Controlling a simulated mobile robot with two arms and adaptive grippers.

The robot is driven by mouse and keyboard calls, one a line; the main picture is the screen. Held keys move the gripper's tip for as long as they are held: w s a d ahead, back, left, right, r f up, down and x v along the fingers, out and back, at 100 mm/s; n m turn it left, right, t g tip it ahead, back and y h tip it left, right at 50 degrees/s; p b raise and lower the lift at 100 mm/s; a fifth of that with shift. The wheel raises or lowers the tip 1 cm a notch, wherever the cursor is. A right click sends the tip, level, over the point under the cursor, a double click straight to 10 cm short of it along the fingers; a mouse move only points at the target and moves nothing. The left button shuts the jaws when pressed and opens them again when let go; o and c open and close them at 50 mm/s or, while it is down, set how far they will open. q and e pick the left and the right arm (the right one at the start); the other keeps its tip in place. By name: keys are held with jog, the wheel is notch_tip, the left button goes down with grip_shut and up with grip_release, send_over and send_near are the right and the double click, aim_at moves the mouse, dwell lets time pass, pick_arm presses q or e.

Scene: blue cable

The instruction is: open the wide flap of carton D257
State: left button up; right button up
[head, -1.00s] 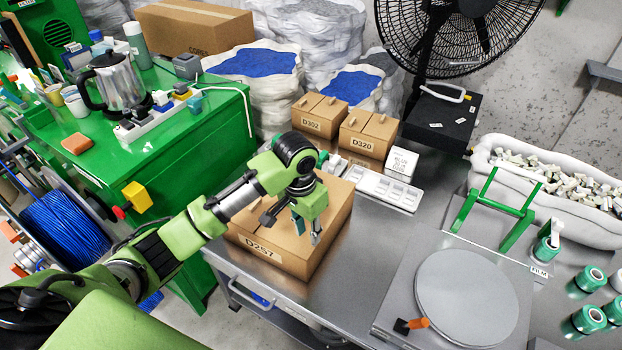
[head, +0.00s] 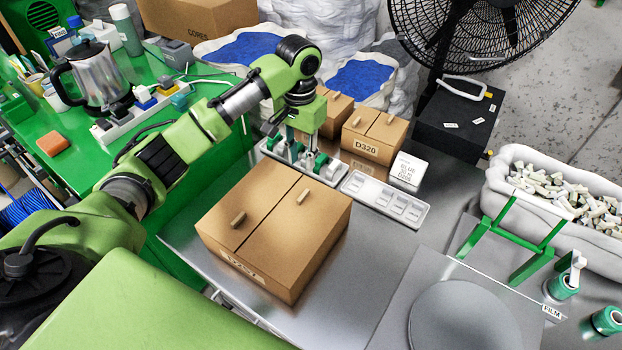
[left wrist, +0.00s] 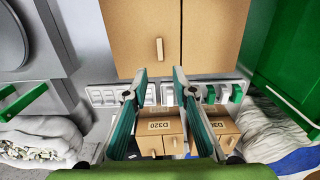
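Carton D257 (head: 275,262) stands on the steel table, its two top flaps lying flat and shut. The wide flap (head: 310,222), on the right in the head view, has a small peg handle (head: 302,196). The narrower flap (head: 245,195) has its own handle (head: 238,219). In the left wrist view the wide flap (left wrist: 135,30) is on the left, and its handle (left wrist: 159,48) lines up with the finger gap. My left gripper (head: 303,158) is open and empty behind the carton, over the white tray; its fingers also show in the left wrist view (left wrist: 161,72). My right gripper is not in view.
Carton D320 (head: 376,136) and another small carton (head: 337,112) stand behind my gripper. A white compartment tray (head: 385,199) and a white box (head: 407,172) lie nearby. A round plate (head: 465,320) and green frame (head: 512,235) are at right. Bare table lies right of D257.

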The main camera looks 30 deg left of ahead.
pick_arm(q)
jog(key=p, duration=0.1)
send_near(302, 196)
jog(key=shift+s+f, duration=0.2)
jog(key=f, duration=0.4)
jog(key=shift+w+p, duration=0.2)
jog(key=shift+p, duration=0.15)
notch_tip(302, 196, down, 3)
jog(key=shift+r, duration=0.2)
jog(key=shift+f, duration=0.8)
jog(key=shift+c, duration=0.4)
grip_shut()
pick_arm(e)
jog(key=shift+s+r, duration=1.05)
